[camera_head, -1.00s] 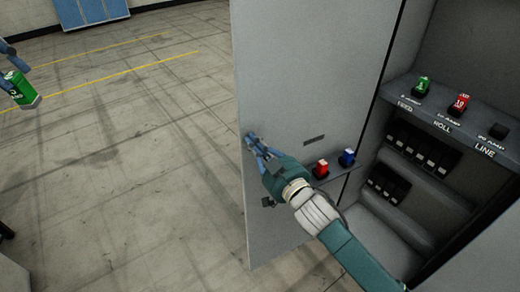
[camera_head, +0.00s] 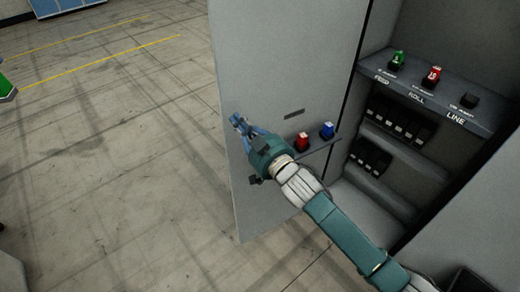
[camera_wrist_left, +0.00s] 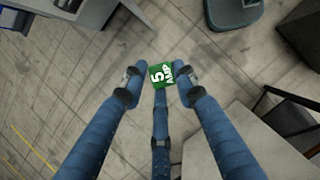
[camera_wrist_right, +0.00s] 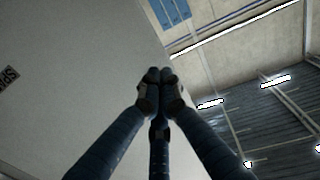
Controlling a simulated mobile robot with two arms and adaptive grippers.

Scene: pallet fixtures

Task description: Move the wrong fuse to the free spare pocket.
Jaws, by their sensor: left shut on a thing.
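My left gripper (camera_wrist_left: 160,80) is shut on a green fuse marked 5 AMP (camera_wrist_left: 161,75); only the fuse's edge shows at the far left of the head view (camera_head: 6,89). My right gripper (camera_head: 238,121) is at the free edge of the cabinet door; in the right wrist view its fingertips (camera_wrist_right: 160,76) are together with nothing seen between them. On the door's small shelf (camera_head: 318,147) stand a red fuse (camera_head: 302,142) and a blue fuse (camera_head: 327,130). My right arm hides part of that shelf. In the cabinet, FEED holds a green fuse (camera_head: 398,59), ROLL a red one (camera_head: 433,75); LINE's dark socket (camera_head: 470,100) looks empty.
The cabinet door (camera_head: 285,60) stands open. Dark breaker rows (camera_head: 400,126) sit below the fuse ledge (camera_head: 410,83). The concrete floor (camera_head: 110,150) left of the door is clear. A grey shape (camera_head: 10,272) is at the lower left.

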